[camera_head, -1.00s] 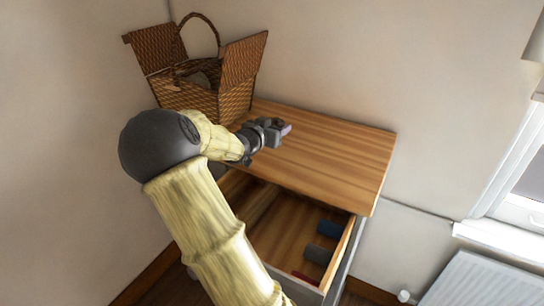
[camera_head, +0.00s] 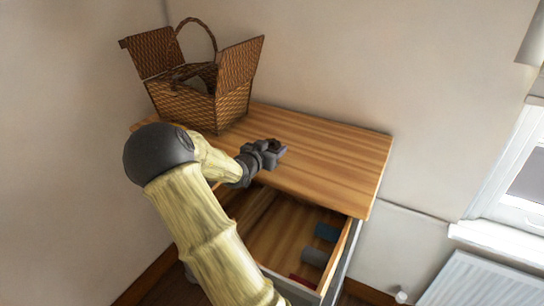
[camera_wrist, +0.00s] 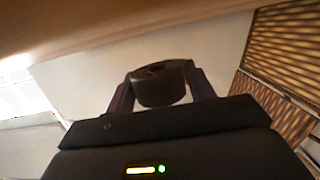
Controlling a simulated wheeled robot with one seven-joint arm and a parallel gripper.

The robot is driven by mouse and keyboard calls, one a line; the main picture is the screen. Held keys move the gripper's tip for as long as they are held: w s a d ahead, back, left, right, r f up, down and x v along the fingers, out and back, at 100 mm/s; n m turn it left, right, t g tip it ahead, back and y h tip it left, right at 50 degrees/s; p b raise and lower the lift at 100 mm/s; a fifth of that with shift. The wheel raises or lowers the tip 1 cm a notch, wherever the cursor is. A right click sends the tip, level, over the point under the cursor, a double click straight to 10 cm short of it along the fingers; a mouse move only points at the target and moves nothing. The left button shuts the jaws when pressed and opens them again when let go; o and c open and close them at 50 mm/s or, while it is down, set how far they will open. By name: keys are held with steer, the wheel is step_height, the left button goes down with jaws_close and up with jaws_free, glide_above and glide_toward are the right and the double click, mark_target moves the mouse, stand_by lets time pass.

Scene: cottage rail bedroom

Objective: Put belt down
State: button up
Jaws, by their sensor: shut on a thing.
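My gripper (camera_head: 276,149) is over the wooden top of the dresser (camera_head: 330,150), near the middle of that top. In the wrist view my gripper's two fingers are shut on a dark, rolled belt (camera_wrist: 160,84), one finger on each side. In the head view the belt is small and mostly hidden by the gripper. The belt is close to the wooden top, but I cannot tell whether it touches it.
An open wicker basket (camera_head: 185,105) with a raised handle stands at the back left of the top. Below, an open drawer (camera_head: 347,262) holds rolled items in blue (camera_head: 326,232), grey (camera_head: 314,257) and red. The right part of the top is clear.

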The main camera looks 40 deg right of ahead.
step_height(320, 180, down, 3)
steer(key=shift+w+f+p, duration=0.1)
steer(key=shift+p, duration=0.45)
steer(key=shift+f, duration=0.1)
steer(key=shift+f+b, duration=0.2)
steer(key=shift+b, duration=0.1)
steer(key=o, duration=1.2)
steer(key=shift+c, duration=0.2)
steer(key=shift+a, duration=0.25)
steer(key=b+v, duration=0.4)
steer(key=v, duration=1.3)
steer(key=shift+r+b, duration=0.3)
steer(key=shift+d, duration=0.1)
